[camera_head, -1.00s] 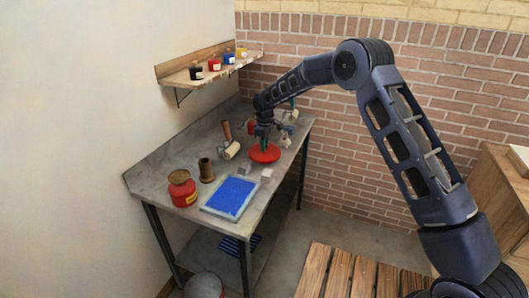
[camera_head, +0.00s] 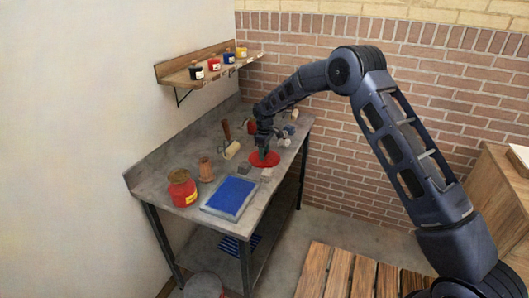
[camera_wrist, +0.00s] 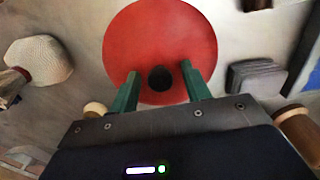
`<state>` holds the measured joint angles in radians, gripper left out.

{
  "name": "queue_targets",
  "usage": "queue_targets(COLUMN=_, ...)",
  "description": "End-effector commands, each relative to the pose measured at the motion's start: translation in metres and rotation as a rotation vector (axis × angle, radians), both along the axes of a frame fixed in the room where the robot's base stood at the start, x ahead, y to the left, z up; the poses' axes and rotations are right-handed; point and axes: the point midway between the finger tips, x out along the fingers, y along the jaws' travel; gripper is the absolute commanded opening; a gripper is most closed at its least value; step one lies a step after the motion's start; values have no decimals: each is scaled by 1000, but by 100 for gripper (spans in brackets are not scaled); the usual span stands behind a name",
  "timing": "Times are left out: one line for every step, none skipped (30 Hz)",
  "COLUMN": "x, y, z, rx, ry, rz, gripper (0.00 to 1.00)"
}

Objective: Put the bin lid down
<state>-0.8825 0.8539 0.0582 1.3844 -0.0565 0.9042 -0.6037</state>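The bin lid, a red disc (camera_head: 264,159) with a dark round knob (camera_wrist: 160,78), lies flat on the grey workbench near its right side. My gripper (camera_head: 263,150) is right above it, pointing down. In the wrist view, its two green fingers (camera_wrist: 161,88) stand on either side of the knob, with a gap between the knob and each finger. The gripper is open over the lid (camera_wrist: 150,35). The red bin (camera_head: 182,190) with a yellow label stands at the front left of the bench, its brownish top showing.
The workbench (camera_head: 150,182) also holds a blue slab in a tray (camera_head: 230,196), a brown cylinder (camera_head: 206,168), a cream roller (camera_head: 231,150) and small grey blocks (camera_head: 244,169) close to the lid. A shelf (camera_head: 215,70) with small paint jars is on the wall.

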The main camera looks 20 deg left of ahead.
Motion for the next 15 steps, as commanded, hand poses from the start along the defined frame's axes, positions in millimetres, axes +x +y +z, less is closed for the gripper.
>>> queue_targets(x=0, y=0, z=0, rx=0, ry=0, rz=0, gripper=48)
queue_targets(x=0, y=0, z=0, rx=0, ry=0, rz=0, gripper=48)
queue_targets(x=0, y=0, z=1, rx=0, ry=0, rz=0, gripper=48)
queue_targets(x=0, y=0, z=2, rx=0, ry=0, rz=0, gripper=48)
queue_targets(x=0, y=0, z=4, rx=1, ry=0, rz=0, gripper=48)
queue_targets(x=0, y=0, z=7, rx=1, ry=0, rz=0, gripper=48)
queue_targets(x=0, y=0, z=10, rx=1, ry=0, rz=0, gripper=48)
queue_targets(x=0, y=0, z=14, rx=1, ry=0, rz=0, gripper=48)
queue_targets(x=1, y=0, z=20, rx=1, ry=-1, rz=0, gripper=48)
queue_targets(x=1, y=0, z=25, rx=2, ry=-2, rz=-1, gripper=48)
queue_targets(x=1, y=0, z=30, rx=2, ry=-2, rz=-1, gripper=48)
queue_targets(x=1, y=0, z=38, rx=2, ry=-2, rz=-1, gripper=48)
queue_targets(x=1, y=0, z=44, rx=1, ry=-1, rz=-1, gripper=48)
queue_targets(x=1, y=0, z=50, rx=2, ry=-2, rz=-1, gripper=48)
queue_targets(x=1, y=0, z=58, rx=3, ry=-2, rz=-1, gripper=48)
